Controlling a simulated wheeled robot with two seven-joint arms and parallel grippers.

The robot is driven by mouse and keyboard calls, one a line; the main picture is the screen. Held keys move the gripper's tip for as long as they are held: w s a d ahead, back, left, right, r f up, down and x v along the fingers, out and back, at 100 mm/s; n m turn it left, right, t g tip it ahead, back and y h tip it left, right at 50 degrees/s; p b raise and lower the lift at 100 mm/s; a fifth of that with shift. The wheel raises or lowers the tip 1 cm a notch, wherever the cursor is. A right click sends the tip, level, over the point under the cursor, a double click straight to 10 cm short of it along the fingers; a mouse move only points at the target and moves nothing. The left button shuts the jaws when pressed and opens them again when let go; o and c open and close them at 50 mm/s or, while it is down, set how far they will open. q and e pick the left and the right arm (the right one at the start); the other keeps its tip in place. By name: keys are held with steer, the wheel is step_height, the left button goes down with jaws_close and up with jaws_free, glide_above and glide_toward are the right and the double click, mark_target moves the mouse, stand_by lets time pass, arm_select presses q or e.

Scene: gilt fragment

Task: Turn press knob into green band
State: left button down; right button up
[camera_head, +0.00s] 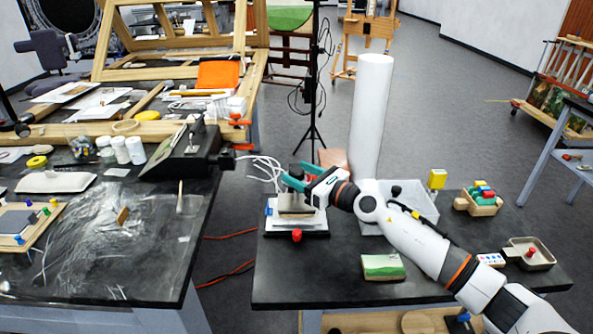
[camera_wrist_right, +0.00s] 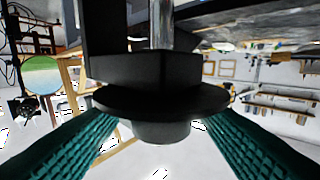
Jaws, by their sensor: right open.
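The small press (camera_head: 296,222) stands near the left edge of the right-hand dark table, with a white base. A black knob (camera_head: 299,168) sits at its top, partly hidden by my gripper. In the right wrist view the black knob (camera_wrist_right: 160,100) fills the middle, with a wide round flange and a metal rod above it. My right gripper (camera_head: 293,174) is open, its green fingers on either side of the knob; I cannot tell whether they touch it. I cannot make out a green band on the press. My left gripper is not in view.
A red knob (camera_head: 297,236) is at the press's front. White cables (camera_head: 262,168) hang to its left. A tall white roll (camera_head: 370,110) and clear bin (camera_head: 415,203) stand behind my right arm. A green-topped block (camera_head: 383,267) lies in front. A gap separates the two tables.

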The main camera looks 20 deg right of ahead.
steer(key=shift+w+a, duration=0.4)
steer(key=shift+w, duration=0.15)
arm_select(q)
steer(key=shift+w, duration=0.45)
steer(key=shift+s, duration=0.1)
